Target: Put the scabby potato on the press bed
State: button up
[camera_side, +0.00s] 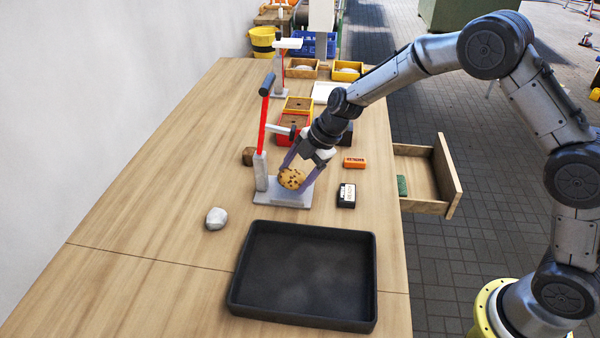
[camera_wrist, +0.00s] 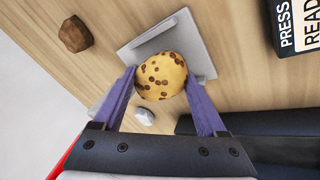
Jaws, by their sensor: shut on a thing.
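The scabby potato (camera_side: 291,178) is tan with dark brown spots. My gripper (camera_side: 298,180) is shut on it, with one purple finger on each side. In the wrist view the potato (camera_wrist: 160,76) sits between the fingertips of my gripper (camera_wrist: 161,82). The press bed (camera_side: 284,197) is a flat grey plate at the foot of the press, which has a red lever (camera_side: 264,125). The potato is over the bed; I cannot tell whether it touches it. The bed also shows behind the potato in the wrist view (camera_wrist: 185,38).
A black tray (camera_side: 305,318) stands in front. A grey stone-like lump (camera_side: 216,218) lies left, a brown lump (camera_side: 248,156) behind the press. A black labelled box (camera_side: 346,196) and an orange box (camera_side: 354,162) lie right. An open drawer (camera_side: 448,175) juts from the table's right edge.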

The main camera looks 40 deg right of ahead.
jog(key=o, duration=1.3)
jog(key=shift+o, duration=0.2)
jog(key=shift+r, duration=0.1)
jog(key=v, duration=1.3)
jog(key=shift+s+r, duration=0.15)
jog(key=shift+r, duration=0.15)
jog(key=shift+d, duration=0.1)
